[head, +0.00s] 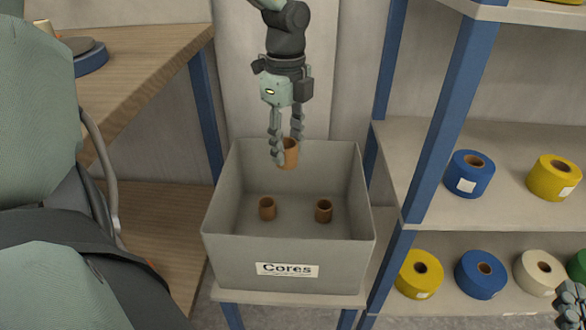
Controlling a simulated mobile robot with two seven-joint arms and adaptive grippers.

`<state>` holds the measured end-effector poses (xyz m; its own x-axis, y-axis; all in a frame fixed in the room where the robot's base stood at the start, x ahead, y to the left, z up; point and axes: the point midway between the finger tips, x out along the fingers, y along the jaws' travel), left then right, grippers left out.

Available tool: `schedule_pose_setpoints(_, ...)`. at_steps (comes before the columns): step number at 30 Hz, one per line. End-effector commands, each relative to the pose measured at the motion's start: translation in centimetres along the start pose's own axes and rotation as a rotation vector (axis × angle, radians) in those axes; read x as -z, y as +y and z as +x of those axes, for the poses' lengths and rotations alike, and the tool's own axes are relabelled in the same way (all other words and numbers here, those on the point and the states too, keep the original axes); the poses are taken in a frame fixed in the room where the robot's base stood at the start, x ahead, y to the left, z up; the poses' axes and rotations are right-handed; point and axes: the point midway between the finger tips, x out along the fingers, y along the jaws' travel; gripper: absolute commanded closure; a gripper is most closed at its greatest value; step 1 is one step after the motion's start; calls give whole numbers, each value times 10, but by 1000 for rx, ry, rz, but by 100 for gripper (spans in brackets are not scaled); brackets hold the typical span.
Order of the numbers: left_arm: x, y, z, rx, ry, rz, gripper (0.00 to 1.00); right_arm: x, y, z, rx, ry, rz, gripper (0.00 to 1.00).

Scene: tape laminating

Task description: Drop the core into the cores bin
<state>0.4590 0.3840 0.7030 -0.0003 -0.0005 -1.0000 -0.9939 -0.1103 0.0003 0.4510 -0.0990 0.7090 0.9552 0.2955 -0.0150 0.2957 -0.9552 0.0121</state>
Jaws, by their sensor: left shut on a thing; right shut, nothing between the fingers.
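A brown cardboard core (291,152) is held in my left gripper (285,150), which points down from the top of the head view. The core hangs over the back part of the grey cores bin (290,250), near the level of its rim. The fingers hide part of the core. The bin bears a white "Cores" label (287,269). Two other brown cores stand on the bin floor, one at left (267,208) and one at right (323,211). My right gripper (570,302) shows only partly at the lower right edge, shut and empty.
A blue-framed shelf (440,130) on the right holds several tape rolls, including a blue one (469,174) and a yellow one (553,178). A wooden table (140,70) stands at left. The bin rests on a blue-legged stand (290,300).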

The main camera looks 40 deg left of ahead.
Motion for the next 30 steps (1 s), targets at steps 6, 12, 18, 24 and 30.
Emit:
schedule_pose_setpoints(6, 0, 0, 0, 0, 0, 0, 45, 0, 0, 0, 0, 0, 0, 100)
schedule_pose_setpoints(12, 0, 0, 0, 0, 0, 0, 38, 0, 0, 0, 0, 0, 0, 100)
schedule_pose_setpoints(18, 0, -1, -3, 2, 0, 0, 38, -1, 0, 0, -1, -4, 0, 100)
schedule_pose_setpoints(24, 0, -2, -32, 7, 0, 0, 38, -1, 0, 0, -1, -3, 0, 100)
schedule_pose_setpoints(30, 0, -2, -76, 6, 0, 0, 38, -1, 0, 0, -1, -2, 0, 100)
